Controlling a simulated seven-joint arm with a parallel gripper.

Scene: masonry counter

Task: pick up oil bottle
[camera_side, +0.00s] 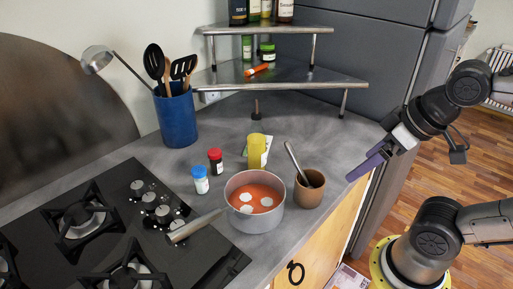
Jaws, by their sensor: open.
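Several bottles stand on the top shelf at the upper middle, cut off by the frame's top edge. They include a dark bottle (238,12), a yellowish-green bottle (266,9) and another dark bottle (285,10). I cannot tell for sure which one is the oil bottle. My gripper (366,166) is at the right, over the counter's right edge, with its purple fingers pointing down and left. It is open and nothing shows in it. It is well below and to the right of the shelf bottles.
The lower shelf (310,82) holds two green jars and an orange item (257,69). The stove (100,220) is left.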

